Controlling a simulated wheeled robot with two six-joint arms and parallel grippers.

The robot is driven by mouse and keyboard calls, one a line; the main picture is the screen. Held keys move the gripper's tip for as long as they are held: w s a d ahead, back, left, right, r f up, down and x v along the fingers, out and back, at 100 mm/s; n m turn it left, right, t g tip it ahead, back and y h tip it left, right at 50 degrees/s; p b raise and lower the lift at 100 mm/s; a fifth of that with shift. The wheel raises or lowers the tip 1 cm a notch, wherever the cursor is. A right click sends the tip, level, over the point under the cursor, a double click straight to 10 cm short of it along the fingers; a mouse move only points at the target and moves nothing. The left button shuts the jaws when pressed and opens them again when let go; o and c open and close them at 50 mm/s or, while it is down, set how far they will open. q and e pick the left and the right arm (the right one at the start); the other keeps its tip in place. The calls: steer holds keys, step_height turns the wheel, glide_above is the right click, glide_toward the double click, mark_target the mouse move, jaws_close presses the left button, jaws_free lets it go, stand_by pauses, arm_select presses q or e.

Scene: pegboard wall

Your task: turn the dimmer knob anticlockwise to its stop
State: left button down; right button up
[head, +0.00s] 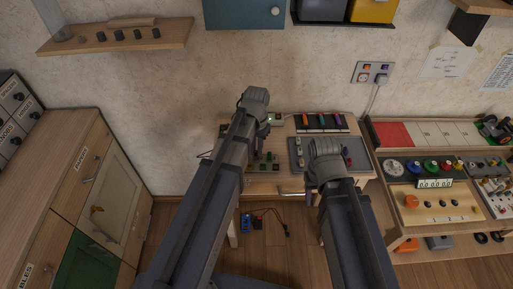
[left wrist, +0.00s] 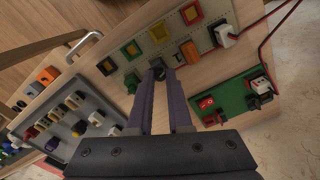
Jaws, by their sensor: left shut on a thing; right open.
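My left gripper (left wrist: 158,74) is shut on a small dark knob (left wrist: 157,64) on a pale panel (left wrist: 176,47) in the left wrist view. The knob is mostly hidden between the fingertips, so its pointer cannot be read. In the head view my left gripper (head: 264,128) is over the back left of the workbench, and my own arm hides most of the panel. My right gripper (head: 316,190) is open and apart from the knob, near the front of the bench.
A green board (left wrist: 227,95) with a red switch lies beside the panel. A grey tray (head: 297,158) of small parts lies to the right.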

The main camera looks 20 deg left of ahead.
arm_select(q)
steer(key=n, duration=0.5)
steer(key=shift+n, duration=0.3)
steer(key=n, duration=1.1)
steer(key=shift+n, duration=0.4)
steer(key=n, duration=0.5)
steer(key=shift+n, duration=0.5)
steer(key=c, duration=0.8)
jaws_free()
steer(key=shift+r, duration=0.15)
